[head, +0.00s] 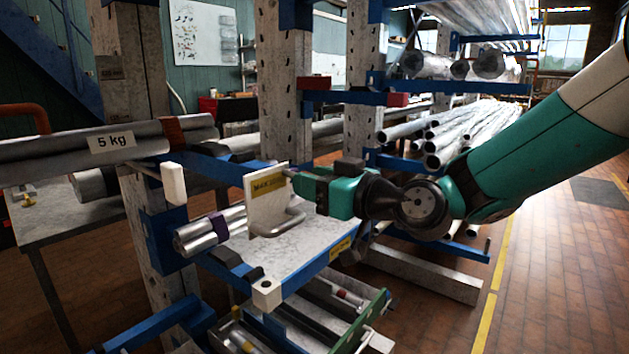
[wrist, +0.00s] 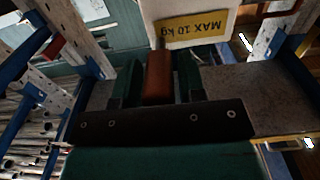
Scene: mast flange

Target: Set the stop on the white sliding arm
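A white upright plate (head: 268,200) with a yellow MAX 10 kg label and a metal loop handle (head: 279,224) stands on a pale, blue-edged rack arm (head: 318,243). I cannot tell for certain which piece is the stop. My gripper (head: 297,183) reaches in from the right, its tips close to the plate's right edge. In the wrist view, the plate (wrist: 213,14) is upside down beyond the fingers. An orange-brown block (wrist: 159,78) sits between my two dark fingers (wrist: 160,82), which look closed on it. In the head view the gripper hides this block.
Blue-and-white rack posts (head: 281,80) stand behind. Metal bars marked 5 kg (head: 110,150) lie at left, and tubes (head: 455,130) lie on the rack behind my arm. A small white block (head: 266,293) sits at the arm's front corner. Floor (head: 555,270) at right is clear.

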